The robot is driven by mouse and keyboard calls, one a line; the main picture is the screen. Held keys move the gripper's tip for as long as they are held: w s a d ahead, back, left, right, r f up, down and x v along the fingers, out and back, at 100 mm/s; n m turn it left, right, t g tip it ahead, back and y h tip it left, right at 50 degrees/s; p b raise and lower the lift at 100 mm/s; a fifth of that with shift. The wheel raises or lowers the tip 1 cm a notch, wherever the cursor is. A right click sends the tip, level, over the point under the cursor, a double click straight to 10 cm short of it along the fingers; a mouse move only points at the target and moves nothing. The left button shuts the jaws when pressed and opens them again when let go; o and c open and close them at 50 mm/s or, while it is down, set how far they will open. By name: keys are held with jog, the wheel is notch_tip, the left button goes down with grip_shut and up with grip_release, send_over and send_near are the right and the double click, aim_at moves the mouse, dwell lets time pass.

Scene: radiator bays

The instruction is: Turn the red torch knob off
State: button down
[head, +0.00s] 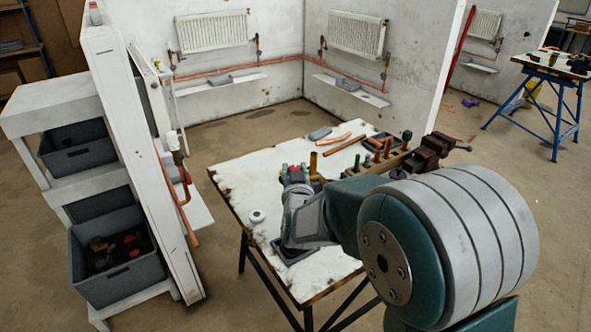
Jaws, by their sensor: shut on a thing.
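My gripper (294,173) reaches from the right over the white-topped workbench (235,170). It is shut at its tip on the red torch knob (295,168), of which only small red bits show between the grey fingers. A brass-coloured upright part (313,163), perhaps of the torch, stands just right of the fingertips. The torch body is mostly hidden behind my gripper and arm, and the knob's turn position cannot be made out.
Copper pipes (345,144), a grey block (320,133), a rack of fittings (385,155) and a dark vise (430,150) lie beyond. A shelf with grey bins (112,255) stands left, past a floor gap.

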jog(key=shift+a+r, duration=0.1)
jog(key=shift+a, duration=0.15)
jog(key=shift+h, duration=0.3)
jog(key=shift+d+m+h, duration=0.2)
jog(key=shift+m+h, duration=0.3)
jog(key=m+h, duration=0.2)
jog(key=h, duration=0.1)
jog(key=m+g+h, duration=0.1)
jog(key=m+h, duration=0.1)
jog(key=h, duration=0.2)
jog(key=shift+a+m, duration=0.15)
jog(key=shift+m, duration=0.15)
jog(key=m+g+h, duration=0.4)
jog(key=h, duration=0.2)
jog(key=shift+m+g, duration=0.4)
